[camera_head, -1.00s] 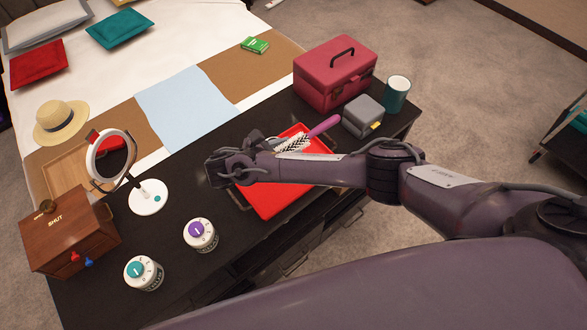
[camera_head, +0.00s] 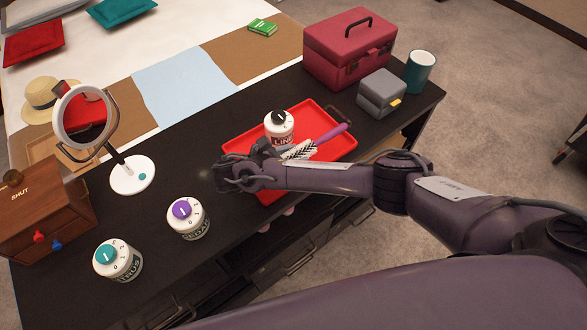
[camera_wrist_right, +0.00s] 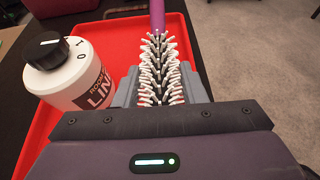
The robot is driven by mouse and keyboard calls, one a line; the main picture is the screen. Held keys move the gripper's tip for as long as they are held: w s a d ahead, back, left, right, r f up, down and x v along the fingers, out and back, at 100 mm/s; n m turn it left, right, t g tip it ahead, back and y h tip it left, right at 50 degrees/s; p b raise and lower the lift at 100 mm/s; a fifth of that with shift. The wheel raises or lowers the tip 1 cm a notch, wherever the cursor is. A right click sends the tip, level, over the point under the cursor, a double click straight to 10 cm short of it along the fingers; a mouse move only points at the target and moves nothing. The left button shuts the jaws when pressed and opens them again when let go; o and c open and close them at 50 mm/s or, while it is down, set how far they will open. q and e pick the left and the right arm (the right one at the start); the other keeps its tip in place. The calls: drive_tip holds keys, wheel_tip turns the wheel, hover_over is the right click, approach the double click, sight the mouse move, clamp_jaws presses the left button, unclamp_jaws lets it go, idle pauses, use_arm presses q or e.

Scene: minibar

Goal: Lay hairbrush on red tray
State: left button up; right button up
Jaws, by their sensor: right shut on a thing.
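The hairbrush has a purple handle and white bristles (camera_head: 299,151). My right gripper (camera_wrist_right: 160,88) is shut on its bristled head, and the handle points away in the right wrist view (camera_wrist_right: 157,14). The red tray (camera_head: 238,143) lies on the dark cabinet top, and the brush is over it. I cannot tell whether the brush touches the tray. My right arm hides part of the tray's near side. My left gripper is not in view.
A white bottle with a black dial (camera_head: 279,130) stands in the tray, left of the brush. Bottles with purple (camera_head: 188,218) and teal (camera_head: 118,260) dials stand left. A grey box (camera_head: 381,95), mug (camera_head: 420,72) and red case (camera_head: 347,50) are behind right.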

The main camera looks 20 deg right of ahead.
wheel_tip(320, 180, down, 4)
drive_tip(key=shift+r+b, duration=0.1)
drive_tip(key=shift+b, duration=1.1)
drive_tip(key=o, duration=0.6)
drive_tip(key=shift+f, duration=0.2)
drive_tip(key=o, duration=0.4)
drive_tip(key=shift+r, duration=0.1)
